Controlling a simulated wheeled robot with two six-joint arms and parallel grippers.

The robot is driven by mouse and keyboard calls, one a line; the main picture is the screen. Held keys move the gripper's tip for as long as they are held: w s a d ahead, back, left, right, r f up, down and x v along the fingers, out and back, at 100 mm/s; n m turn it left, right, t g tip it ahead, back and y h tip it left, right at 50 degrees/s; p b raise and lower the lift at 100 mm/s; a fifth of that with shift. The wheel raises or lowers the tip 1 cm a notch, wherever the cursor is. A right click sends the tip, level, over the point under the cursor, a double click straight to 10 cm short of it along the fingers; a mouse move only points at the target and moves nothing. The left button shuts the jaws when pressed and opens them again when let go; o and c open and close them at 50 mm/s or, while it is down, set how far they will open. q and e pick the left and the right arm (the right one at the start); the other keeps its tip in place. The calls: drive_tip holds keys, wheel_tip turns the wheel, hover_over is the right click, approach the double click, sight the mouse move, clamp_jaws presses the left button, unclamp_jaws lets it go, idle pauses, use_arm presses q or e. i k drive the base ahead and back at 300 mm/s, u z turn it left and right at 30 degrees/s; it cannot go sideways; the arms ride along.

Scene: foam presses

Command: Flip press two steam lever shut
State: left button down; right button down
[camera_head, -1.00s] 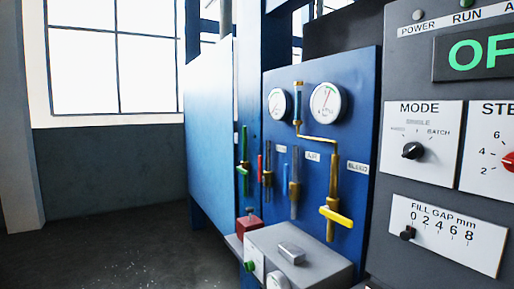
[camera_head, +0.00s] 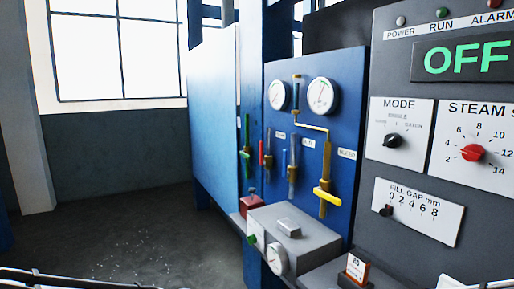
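A blue valve panel (camera_head: 320,120) stands right of centre and carries several coloured levers. A red lever (camera_head: 261,153) stands upright beside its pipe. A blue lever (camera_head: 285,161) is also upright. A yellow lever (camera_head: 328,196) lies crosswise on its yellow pipe, by a label that seems to read BLEED. The label near the red lever is too small to read, so I cannot confirm which lever is steam or which press this is. A green handle (camera_head: 245,155) shows farther left. Parts of my arms edge in along the bottom; neither gripper's fingers can be seen.
Two gauges (camera_head: 321,96) sit above the levers. A grey box (camera_head: 294,233) with a dial juts out below the panel. A dark control panel (camera_head: 415,170) showing OFF stands at the right. A small tag holder (camera_head: 356,269) sits in front. Open floor (camera_head: 120,240) lies left.

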sight(262, 162)
drive_tip(key=k, duration=0.3)
drive_tip(key=u, duration=0.7)
drive_tip(key=i, duration=2)
drive_tip(key=z, duration=0.8)
